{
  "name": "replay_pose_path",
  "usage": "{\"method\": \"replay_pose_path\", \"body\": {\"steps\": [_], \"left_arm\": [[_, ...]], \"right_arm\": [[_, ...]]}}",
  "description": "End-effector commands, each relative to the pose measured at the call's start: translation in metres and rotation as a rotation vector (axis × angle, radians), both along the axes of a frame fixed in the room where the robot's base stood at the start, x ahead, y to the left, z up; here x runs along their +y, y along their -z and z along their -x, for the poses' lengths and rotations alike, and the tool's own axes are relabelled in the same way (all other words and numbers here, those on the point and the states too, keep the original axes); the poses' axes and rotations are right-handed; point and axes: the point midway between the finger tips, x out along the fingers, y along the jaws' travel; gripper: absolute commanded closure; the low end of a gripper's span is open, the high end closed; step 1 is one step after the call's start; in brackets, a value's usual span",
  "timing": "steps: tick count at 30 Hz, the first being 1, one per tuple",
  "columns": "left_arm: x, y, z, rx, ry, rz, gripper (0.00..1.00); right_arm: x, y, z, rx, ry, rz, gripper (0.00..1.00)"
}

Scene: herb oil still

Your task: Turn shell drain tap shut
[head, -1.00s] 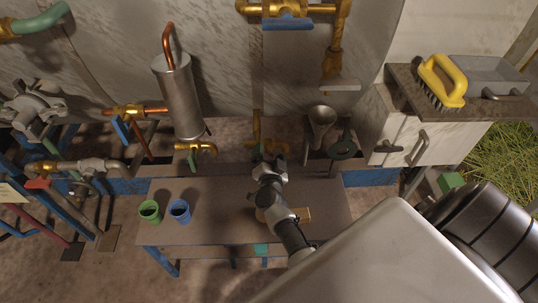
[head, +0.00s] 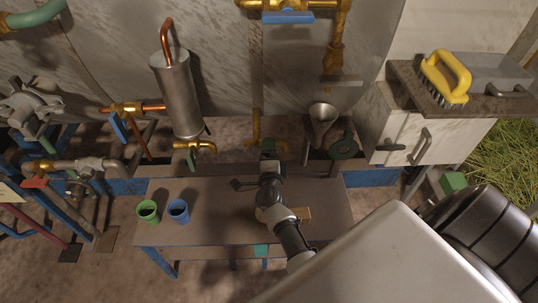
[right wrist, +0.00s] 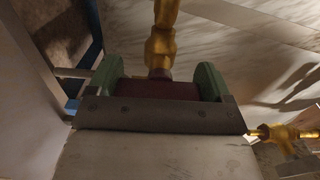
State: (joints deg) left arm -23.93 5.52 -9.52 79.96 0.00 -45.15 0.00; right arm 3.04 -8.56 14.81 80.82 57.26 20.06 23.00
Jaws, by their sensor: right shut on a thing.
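The handle's far side is hidden. My left gripper is not in view.
A bench (head: 215,228) holds a green cup (head: 148,212) and a blue cup (head: 179,211). A smaller brass tap (head: 200,147) is to the left, a metal funnel (head: 322,115) to the right. A yellow brush (head: 446,78) lies on the cabinet top at right.

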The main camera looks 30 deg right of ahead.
Motion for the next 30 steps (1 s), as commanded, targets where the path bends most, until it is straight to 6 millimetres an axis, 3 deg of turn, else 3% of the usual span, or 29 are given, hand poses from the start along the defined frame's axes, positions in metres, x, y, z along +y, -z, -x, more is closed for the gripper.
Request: {"method": "replay_pose_path", "body": {"steps": [21,22,24,26,30], "left_arm": [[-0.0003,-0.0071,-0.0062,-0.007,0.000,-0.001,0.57],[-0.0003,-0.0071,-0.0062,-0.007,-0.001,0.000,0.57],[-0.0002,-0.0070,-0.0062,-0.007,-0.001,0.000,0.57],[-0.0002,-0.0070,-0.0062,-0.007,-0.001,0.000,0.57],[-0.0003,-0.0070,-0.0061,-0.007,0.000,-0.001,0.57]], "right_arm": [[0.0001,0.0012,0.0006,-0.040,0.001,-0.071,0.43],[0.0001,0.0013,0.0006,-0.040,0.001,-0.071,0.18],[0.0001,0.0012,0.0006,-0.040,0.001,-0.071,0.07],[0.0000,0.0010,0.0005,-0.041,0.001,-0.070,0.00],[0.0001,0.0006,0.0003,-0.040,0.000,-0.068,0.00]]}}
